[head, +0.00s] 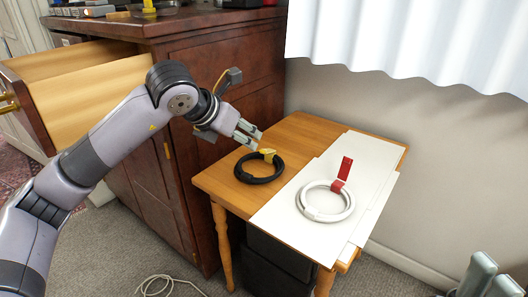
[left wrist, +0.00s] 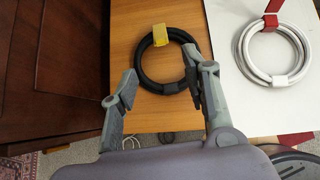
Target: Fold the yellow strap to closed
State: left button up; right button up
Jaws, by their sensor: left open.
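A black coil (head: 247,180) lies on the wooden side table, with the yellow strap (head: 268,153) on its far side. In the left wrist view the yellow strap (left wrist: 159,36) is a short flat piece across the far edge of the black coil (left wrist: 150,77). I cannot tell how far its flap stands up. My left gripper (head: 248,133) is open and empty, just above and left of the strap in the head view. In the left wrist view its fingers (left wrist: 163,82) are apart on the near side of the coil. My right gripper (head: 490,279) shows partly at the bottom right corner.
A white coil (head: 308,211) with a raised red strap (head: 344,170) lies on a white board (head: 365,180) to the right. A dark wood cabinet (head: 185,150) with an open drawer (head: 85,85) stands left. Black boxes (head: 277,258) sit under the table.

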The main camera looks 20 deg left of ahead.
aim_at(263, 150)
pick_arm(q)
jog(key=b+x, duration=0.3)
jog(key=x, duration=1)
jog(key=shift+w+f, duration=0.1)
jog(key=shift+c, duration=0.4)
grip_shut()
